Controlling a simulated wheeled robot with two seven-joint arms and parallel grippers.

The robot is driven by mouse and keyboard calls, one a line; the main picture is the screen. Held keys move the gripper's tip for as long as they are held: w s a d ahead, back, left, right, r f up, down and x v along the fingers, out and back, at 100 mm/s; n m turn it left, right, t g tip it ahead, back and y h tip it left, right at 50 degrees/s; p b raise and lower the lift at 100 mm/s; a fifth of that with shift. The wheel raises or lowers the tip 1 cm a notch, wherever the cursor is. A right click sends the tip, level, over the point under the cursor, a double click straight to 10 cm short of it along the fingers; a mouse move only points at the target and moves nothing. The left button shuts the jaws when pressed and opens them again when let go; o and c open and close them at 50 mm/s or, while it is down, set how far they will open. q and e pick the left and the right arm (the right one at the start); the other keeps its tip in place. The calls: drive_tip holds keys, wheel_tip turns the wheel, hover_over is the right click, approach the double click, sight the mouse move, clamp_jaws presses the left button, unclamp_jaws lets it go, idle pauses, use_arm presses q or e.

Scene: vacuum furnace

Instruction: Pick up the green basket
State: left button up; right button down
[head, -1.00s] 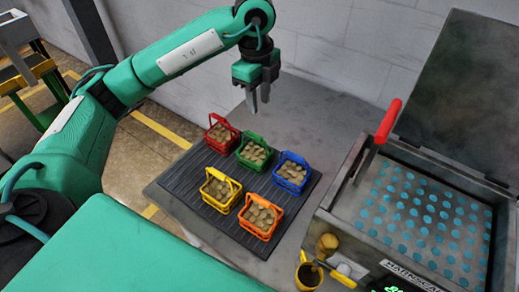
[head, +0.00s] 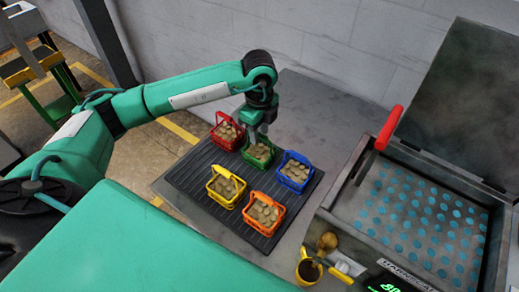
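The green basket (head: 258,156) stands at the back middle of the black ribbed mat (head: 192,172), filled with tan round pieces. My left gripper (head: 258,138) points down right at the green basket, its fingertips by the basket's handle and upper part. The fingers overlap the handle, so I cannot tell whether they are closed on it. My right gripper is out of view.
A red basket (head: 226,133), a blue basket (head: 295,172), a yellow basket (head: 224,187) and an orange basket (head: 263,214) stand close around on the mat. To the right is a furnace box (head: 420,220) with a red-handled lever (head: 389,128).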

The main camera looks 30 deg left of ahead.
use_arm(q)
drive_tip(key=shift+f, duration=0.9)
drive_tip(key=shift+c, duration=0.4)
clamp_jaws()
drive_tip(key=shift+r, duration=0.1)
